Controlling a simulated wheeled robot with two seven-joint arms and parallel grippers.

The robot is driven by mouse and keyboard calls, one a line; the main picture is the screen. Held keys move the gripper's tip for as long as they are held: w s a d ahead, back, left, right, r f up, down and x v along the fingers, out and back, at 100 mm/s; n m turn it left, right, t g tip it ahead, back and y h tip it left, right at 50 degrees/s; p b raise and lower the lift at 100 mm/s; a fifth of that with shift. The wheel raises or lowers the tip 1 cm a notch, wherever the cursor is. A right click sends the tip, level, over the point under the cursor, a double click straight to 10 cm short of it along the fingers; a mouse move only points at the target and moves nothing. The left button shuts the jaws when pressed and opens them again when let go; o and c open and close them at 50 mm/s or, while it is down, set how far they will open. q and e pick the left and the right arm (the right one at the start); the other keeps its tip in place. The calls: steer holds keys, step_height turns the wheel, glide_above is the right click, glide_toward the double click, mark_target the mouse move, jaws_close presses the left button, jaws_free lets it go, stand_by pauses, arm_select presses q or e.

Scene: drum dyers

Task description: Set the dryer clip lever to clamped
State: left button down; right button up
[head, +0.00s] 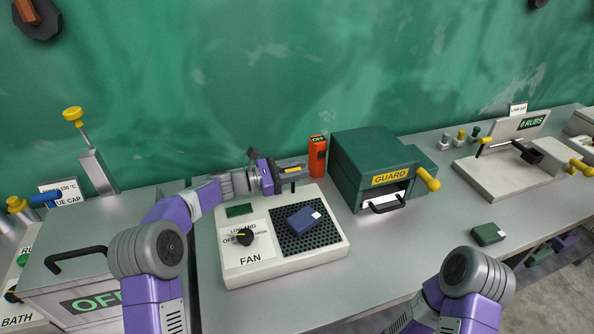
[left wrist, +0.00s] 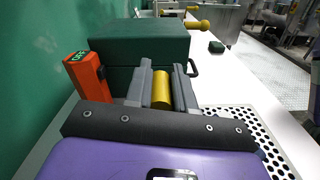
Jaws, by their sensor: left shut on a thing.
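The dryer (head: 300,255) is a white box with a FAN knob (head: 244,237) and a black perforated plate, on which a small blue block (head: 304,219) lies. My left gripper (head: 293,172) is above the dryer's back edge, shut on a yellow grip that I take for the clip lever (head: 291,169). In the left wrist view the yellow lever grip (left wrist: 161,90) sits between the two grey fingers (left wrist: 162,88). The rest of the lever is mostly hidden by the gripper, so I cannot tell its setting. My right gripper is out of view.
An orange post (head: 317,157) with a small display stands close behind the left gripper. A green GUARD box (head: 374,165) with a yellow handle is to the right. A dark green block (head: 488,234) lies at the table's front right. The counter between is clear.

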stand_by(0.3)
arm_select(q)
steer(key=s+m+b, duration=0.1)
steer(key=b, duration=0.1)
steer(key=s+f+m+b, duration=0.1)
steer(key=m+b, duration=0.1)
steer(key=s+d+m+b, duration=0.1)
steer(key=m+b, duration=0.1)
steer(key=b, duration=0.1)
steer(key=shift+s+d+f, duration=0.1)
steer(key=shift+f, duration=0.05)
steer(key=shift+s+d+f+m+b, duration=0.2)
steer(key=shift+s+m+b, duration=0.35)
steer(key=shift+m+b, duration=0.65)
steer(key=c, duration=1)
jaws_free()
steer(key=shift+r, duration=0.1)
steer(key=shift+o, duration=0.2)
step_height(320, 180, up, 10)
steer(key=p, duration=0.4)
